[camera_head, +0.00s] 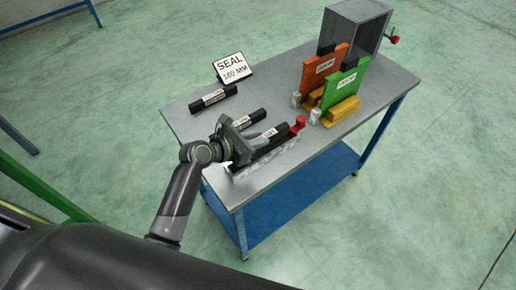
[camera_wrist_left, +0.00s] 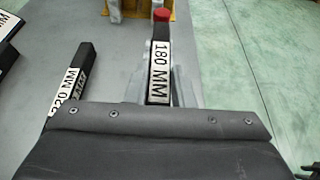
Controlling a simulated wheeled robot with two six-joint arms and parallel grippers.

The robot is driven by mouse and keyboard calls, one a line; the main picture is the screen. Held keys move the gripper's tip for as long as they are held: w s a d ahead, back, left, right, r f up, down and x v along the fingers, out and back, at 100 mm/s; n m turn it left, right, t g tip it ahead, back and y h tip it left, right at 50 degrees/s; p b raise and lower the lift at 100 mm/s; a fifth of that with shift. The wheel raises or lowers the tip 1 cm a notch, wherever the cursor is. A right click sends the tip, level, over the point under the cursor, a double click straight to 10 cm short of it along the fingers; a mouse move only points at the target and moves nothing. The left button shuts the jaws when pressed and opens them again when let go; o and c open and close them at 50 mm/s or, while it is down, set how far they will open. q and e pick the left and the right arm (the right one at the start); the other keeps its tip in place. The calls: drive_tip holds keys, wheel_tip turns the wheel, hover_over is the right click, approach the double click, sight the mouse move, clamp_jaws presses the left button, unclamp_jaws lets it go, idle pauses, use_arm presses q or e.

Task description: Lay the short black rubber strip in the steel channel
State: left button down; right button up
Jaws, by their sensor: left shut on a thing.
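The short black rubber strip (camera_wrist_left: 159,70), labelled 180 MM, points away from my left gripper. It also shows in the head view (camera_head: 266,135). My left gripper (camera_head: 258,144) is shut on this strip near the table's front edge. The grey steel channel (camera_head: 262,161) lies along that edge, just below the strip in the picture. A red piece (camera_head: 299,122) shows at the far end of the strip and channel. I cannot tell whether the strip touches the channel. My right gripper is not in view.
A black strip labelled 220 MM (camera_wrist_left: 72,80) lies to the left, and another black strip (camera_head: 213,97) lies farther back. A SEAL 180 MM sign (camera_head: 234,69) stands at the back edge. Orange (camera_head: 323,80) and green (camera_head: 344,84) panels and a grey box (camera_head: 357,24) stand at right.

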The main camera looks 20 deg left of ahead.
use_arm(q)
wheel_tip(320, 180, down, 4)
drive_tip(key=shift+f, duration=0.25)
